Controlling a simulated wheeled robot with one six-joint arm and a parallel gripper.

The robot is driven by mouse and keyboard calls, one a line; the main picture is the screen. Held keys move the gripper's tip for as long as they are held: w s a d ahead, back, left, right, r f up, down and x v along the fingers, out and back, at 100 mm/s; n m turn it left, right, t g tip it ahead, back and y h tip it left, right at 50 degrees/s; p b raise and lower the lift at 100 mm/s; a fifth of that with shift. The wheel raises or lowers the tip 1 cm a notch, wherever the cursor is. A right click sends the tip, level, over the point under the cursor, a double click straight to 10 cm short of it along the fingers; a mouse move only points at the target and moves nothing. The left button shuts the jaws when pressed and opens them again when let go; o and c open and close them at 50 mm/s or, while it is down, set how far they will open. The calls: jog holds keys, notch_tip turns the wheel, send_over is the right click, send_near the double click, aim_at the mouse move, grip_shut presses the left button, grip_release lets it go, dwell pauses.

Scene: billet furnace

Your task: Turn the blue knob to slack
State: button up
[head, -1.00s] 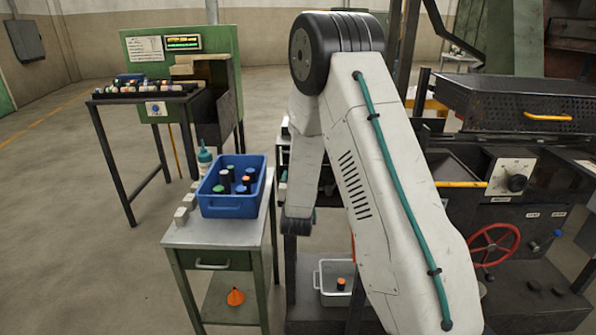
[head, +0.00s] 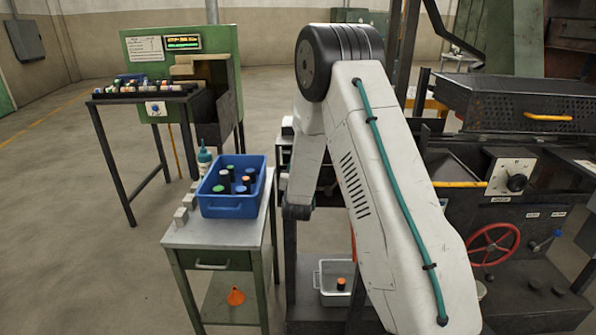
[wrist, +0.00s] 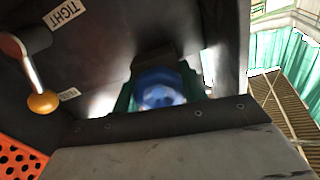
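A round blue knob (wrist: 160,89) shows blurred at the middle of the wrist view, in a dark recess. Greenish pieces show on both sides of it; I cannot tell whether these are my fingertips or whether they touch it. A plate reading TIGHT (wrist: 64,12) is at the upper left, near a metal lever with an orange ball (wrist: 43,102). A smaller label (wrist: 68,94) is too blurred to read. In the head view my gripper is hidden behind my white arm.
A red handwheel (head: 493,244) and a black dial (head: 516,182) are on the machine at right. A blue bin (head: 233,207) stands on the cart (head: 184,236) left of my arm. A white tub (head: 335,298) sits low below the arm. Open floor lies at left.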

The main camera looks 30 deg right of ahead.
jog(key=shift+n, duration=0.5)
jog(key=n, duration=0.9)
jog(key=shift+a, duration=0.1)
jog(key=n, duration=0.4)
jog(key=shift+f+n, duration=0.1)
jog(key=shift+n, duration=0.3)
jog(key=n, duration=0.4)
jog(key=shift+f+n, duration=0.1)
jog(key=shift+n, duration=0.3)
jog(key=shift+a, duration=0.1)
jog(key=o, duration=1)
jog(key=shift+c, duration=0.2)
